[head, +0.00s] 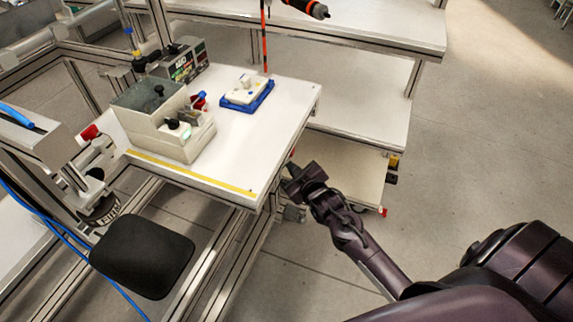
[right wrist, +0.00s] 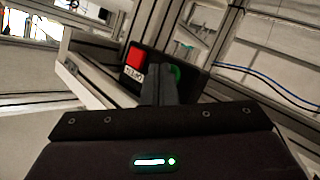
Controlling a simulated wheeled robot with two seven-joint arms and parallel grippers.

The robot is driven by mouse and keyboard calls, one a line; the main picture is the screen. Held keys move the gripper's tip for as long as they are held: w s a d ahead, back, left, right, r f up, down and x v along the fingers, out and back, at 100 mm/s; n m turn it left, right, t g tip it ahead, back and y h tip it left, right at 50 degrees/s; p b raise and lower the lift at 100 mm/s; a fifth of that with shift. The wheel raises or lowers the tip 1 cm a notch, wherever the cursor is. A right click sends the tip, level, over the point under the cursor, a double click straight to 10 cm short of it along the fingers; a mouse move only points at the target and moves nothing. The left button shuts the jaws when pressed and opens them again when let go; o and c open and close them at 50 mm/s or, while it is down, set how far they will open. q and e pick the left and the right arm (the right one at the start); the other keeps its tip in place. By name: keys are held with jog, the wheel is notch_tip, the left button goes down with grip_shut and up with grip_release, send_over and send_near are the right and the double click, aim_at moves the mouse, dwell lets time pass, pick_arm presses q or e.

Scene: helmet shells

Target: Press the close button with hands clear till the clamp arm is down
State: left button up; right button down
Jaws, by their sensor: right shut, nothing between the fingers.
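My right gripper (head: 298,178) is at the right front corner of the white table, beside its edge. In the right wrist view its fingers (right wrist: 159,86) are shut and empty. They point at a dark button box with a red button (right wrist: 135,58) and a green button (right wrist: 174,73). The fingers partly hide the green button; I cannot tell whether they touch it. My left gripper is not in view.
On the white table (head: 285,95) stand a grey-white boxed device (head: 180,140) and a blue base with a white part (head: 247,92). A black seat (head: 142,256) is at the front left. White shelves stand behind. The floor to the right is clear.

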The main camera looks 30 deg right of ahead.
jog(key=shift+s+d+p, duration=0.6)
jog(key=shift+s, duration=0.05)
jog(key=s+d+p, duration=0.1)
jog(key=s, duration=0.1)
jog(key=s+d+p, duration=0.1)
jog(key=s+d, duration=0.1)
jog(key=shift+d, duration=0.1)
dwell(0.4)
